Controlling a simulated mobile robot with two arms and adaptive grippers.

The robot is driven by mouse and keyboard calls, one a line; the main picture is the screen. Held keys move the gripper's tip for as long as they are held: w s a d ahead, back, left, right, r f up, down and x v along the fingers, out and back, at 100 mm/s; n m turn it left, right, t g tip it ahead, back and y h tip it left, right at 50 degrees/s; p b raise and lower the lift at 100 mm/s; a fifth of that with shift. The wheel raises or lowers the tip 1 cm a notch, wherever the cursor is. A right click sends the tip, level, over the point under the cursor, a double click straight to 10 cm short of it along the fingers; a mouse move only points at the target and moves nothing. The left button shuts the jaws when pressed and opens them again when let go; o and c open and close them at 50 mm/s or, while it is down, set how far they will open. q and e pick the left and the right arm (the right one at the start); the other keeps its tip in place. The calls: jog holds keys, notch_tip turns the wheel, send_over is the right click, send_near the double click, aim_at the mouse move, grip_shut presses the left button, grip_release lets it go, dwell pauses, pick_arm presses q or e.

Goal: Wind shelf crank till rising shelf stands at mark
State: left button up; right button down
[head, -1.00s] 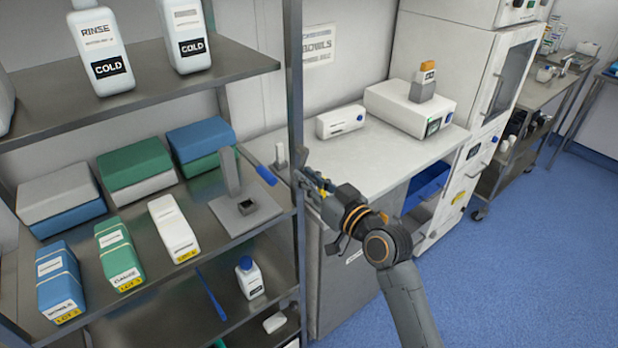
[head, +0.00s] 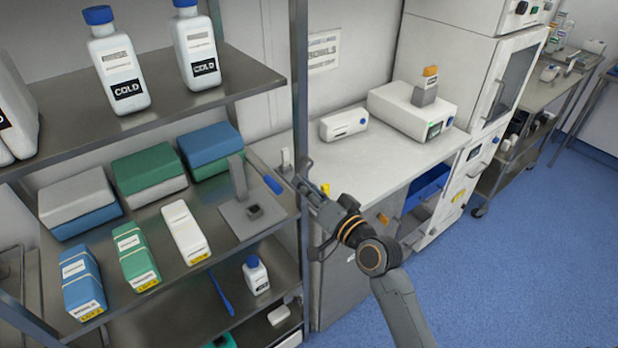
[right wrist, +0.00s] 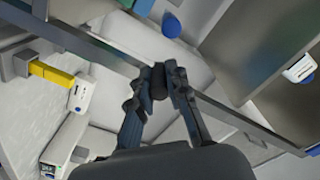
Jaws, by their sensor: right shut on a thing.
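My right gripper (head: 312,186) is at the front right post (head: 299,120) of the shelf rack. In the right wrist view its fingers (right wrist: 160,85) are shut on a small dark knob (right wrist: 158,72), which looks like the crank's grip. The crank's arm is mostly hidden. The rack has an upper shelf (head: 250,78) with white bottles and a middle shelf (head: 200,225) with boxes. I cannot tell which is the rising shelf, and no mark is clear. A small yellow piece (head: 325,188) shows beside my gripper. My left gripper is not in view.
A grey stand (head: 240,215) and a blue handle end (head: 272,184) are just left of the post. A white counter (head: 375,165) with two white devices lies behind my gripper. Lower shelves hold a bottle (head: 256,275). Blue floor (head: 500,280) is free at right.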

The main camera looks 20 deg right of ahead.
jog(key=m+p, duration=0.1)
jog(key=r+m+p, duration=0.1)
jog(key=m, duration=0.1)
jog(key=r+m+p, duration=0.1)
jog(key=shift+a+r+m+p, duration=0.25)
jog(key=shift+m+p, duration=0.05)
jog(key=shift+r+m+p, duration=0.25)
jog(key=shift+m+p, duration=0.35)
jog(key=shift+m, duration=0.3)
jog(key=shift+r+m+p, duration=0.25)
jog(key=shift+m+p, duration=0.35)
jog(key=shift+m, duration=0.3)
jog(key=c, duration=1.3)
grip_release()
jog(key=shift+f, duration=0.1)
jog(key=shift+s+d+f, duration=0.1)
jog(key=shift+s+d, duration=0.1)
jog(key=shift+s, duration=0.2)
jog(key=v, duration=1.1)
